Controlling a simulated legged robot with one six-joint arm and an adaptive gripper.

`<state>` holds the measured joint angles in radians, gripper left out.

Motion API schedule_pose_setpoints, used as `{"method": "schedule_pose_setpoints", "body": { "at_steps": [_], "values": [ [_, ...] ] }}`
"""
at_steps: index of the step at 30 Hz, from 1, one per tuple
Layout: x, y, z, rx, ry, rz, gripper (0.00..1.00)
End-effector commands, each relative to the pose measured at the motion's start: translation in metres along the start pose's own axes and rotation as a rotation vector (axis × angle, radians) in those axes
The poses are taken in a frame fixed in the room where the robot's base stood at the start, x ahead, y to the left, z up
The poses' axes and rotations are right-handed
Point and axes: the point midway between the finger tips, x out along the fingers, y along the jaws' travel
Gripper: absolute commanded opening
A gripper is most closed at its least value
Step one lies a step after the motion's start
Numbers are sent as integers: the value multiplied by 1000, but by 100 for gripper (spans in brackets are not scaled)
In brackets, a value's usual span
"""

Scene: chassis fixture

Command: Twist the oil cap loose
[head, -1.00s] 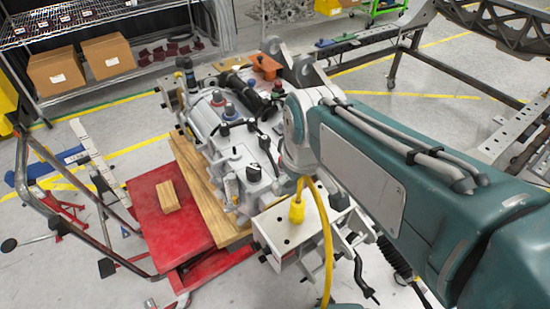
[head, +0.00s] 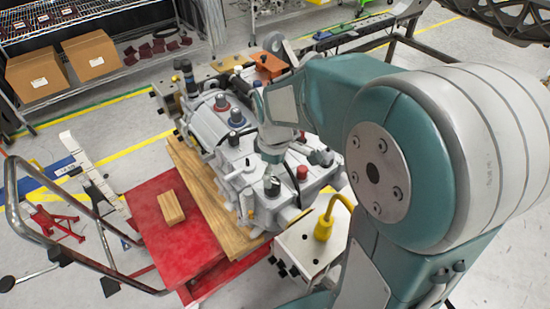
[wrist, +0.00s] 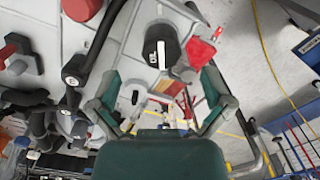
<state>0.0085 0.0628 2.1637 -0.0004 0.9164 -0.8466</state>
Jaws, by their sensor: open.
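The oil cap (wrist: 161,46) is a black round knob with a white bar and OIL lettering, upper middle in the wrist view. It sits on the light grey casing (wrist: 135,60). My gripper (wrist: 159,76) is open and empty. Its two fingers are spread left and right, and the cap shows just past the fingertips, between their lines; no contact is visible. In the head view my arm reaches down over the grey casing (head: 208,128); I cannot clearly tell the oil cap from the other dark parts there.
A black hose (wrist: 100,45) runs left of the cap, and a red cap (wrist: 82,8) is at the upper left. A red cart (head: 165,240) with a wood block (head: 171,206) stands beside the casing.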

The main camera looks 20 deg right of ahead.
Motion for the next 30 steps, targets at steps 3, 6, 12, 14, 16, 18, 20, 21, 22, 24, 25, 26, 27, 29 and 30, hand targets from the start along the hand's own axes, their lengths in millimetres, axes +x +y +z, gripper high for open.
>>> {"method": "schedule_pose_setpoints", "body": {
  "at_steps": [3, 6, 12, 14, 16, 18, 20, 21, 22, 24, 25, 26, 27, 29, 30],
  "values": [
    [22, -1, 0, 0, -3, -4, 100],
    [37, 0, 0, 0, -2, -2, 100],
    [55, 0, 0, 0, 0, -1, 100],
    [57, 0, 0, 0, 1, 0, 100],
    [58, 0, 0, 1, 1, 1, 100],
    [58, 0, 0, 1, 1, 1, 100],
    [58, 0, 0, 1, 1, 1, 100],
    [58, 0, 0, 1, 1, 1, 100],
    [58, 0, 0, 1, 1, 1, 95],
    [58, 0, 0, 1, 1, 1, 64],
    [58, 0, 0, 1, 1, 1, 51],
    [58, 0, 0, 1, 1, 1, 37],
    [58, 0, 0, 1, 1, 1, 19],
    [58, 0, 0, 1, 1, 1, 13],
    [58, 0, 0, 1, 1, 0, 13]
  ]
}}
